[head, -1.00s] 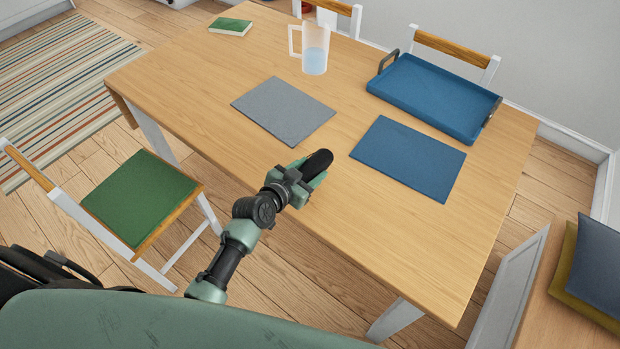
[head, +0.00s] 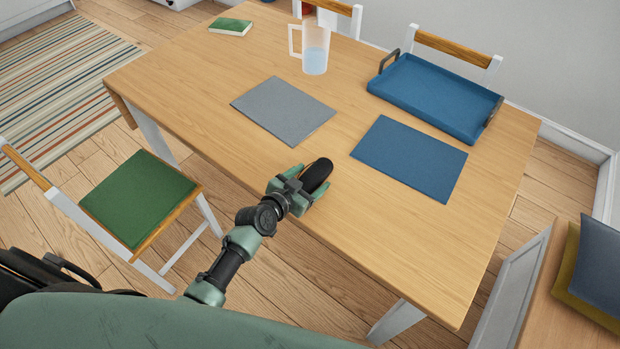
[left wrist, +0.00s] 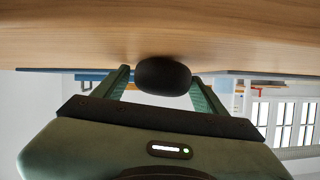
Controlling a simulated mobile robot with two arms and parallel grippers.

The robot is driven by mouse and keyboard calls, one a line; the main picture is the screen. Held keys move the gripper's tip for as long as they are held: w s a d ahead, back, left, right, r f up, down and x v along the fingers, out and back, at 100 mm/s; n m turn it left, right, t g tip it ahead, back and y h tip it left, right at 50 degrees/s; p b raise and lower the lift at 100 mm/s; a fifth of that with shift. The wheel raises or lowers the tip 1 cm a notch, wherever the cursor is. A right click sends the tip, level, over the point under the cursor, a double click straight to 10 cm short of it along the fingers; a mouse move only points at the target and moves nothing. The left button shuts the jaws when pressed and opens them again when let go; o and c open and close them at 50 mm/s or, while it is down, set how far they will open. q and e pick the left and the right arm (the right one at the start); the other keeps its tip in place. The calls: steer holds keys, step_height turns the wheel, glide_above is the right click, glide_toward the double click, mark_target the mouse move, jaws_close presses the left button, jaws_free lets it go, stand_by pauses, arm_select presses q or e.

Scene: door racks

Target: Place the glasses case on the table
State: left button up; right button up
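The glasses case (head: 317,174) is black and rounded. It sits between the fingers of my left gripper (head: 309,184), over the near edge area of the wooden table (head: 410,240). In the left wrist view the case (left wrist: 163,76) shows end-on between the two green fingers of the gripper (left wrist: 160,82), which appear closed on its sides. The case is at or just above the tabletop; whether it touches is hard to tell. My right gripper is not in view.
A grey mat (head: 283,110) and a blue mat (head: 409,158) lie beyond the gripper. A blue tray (head: 436,97), a glass jug (head: 315,50) and a green book (head: 230,27) stand farther back. The near table surface is clear. A green-seated chair (head: 138,198) is at left.

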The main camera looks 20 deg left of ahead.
arm_select(q)
steer(key=shift+d+r+p, duration=0.1)
steer(key=shift+r+p, duration=0.15)
steer(key=shift+p, duration=0.05)
steer(key=v, duration=1.2)
